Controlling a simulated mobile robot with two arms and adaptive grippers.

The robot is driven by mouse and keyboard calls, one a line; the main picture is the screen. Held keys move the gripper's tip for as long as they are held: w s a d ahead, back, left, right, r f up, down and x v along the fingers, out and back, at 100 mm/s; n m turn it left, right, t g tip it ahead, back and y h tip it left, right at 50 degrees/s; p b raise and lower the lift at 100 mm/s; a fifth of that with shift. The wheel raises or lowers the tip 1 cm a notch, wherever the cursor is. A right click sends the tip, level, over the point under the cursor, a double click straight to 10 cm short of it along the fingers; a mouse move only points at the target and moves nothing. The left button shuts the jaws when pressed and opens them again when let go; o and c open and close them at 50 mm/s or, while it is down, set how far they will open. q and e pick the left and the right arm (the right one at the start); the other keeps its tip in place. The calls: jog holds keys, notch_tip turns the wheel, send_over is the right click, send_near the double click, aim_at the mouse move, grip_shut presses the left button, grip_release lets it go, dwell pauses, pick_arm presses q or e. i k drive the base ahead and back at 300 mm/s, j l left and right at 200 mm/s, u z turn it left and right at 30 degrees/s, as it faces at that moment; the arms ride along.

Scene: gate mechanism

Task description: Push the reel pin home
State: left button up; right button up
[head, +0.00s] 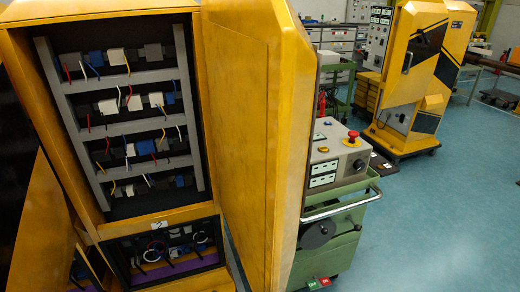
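I cannot make out a reel pin for certain. A dark round disc (313,235), which may be the reel, sits on the near side of a green cart (343,254), just right of the open cabinet door. The door covers part of the cart on its left. A small dark shaft-like shape seems to stand out to the right of the disc, but it is too small to tell. Neither of my grippers is in view.
A yellow cabinet (154,216) with rows of wired modules fills the left. Its open yellow door (248,130) stands between cabinet and cart. A control box (338,150) with a red button (353,135) tops the cart. Blue floor (440,220) at right is clear.

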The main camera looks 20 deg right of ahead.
aim_at(358, 229)
jog(key=z, duration=1.35)
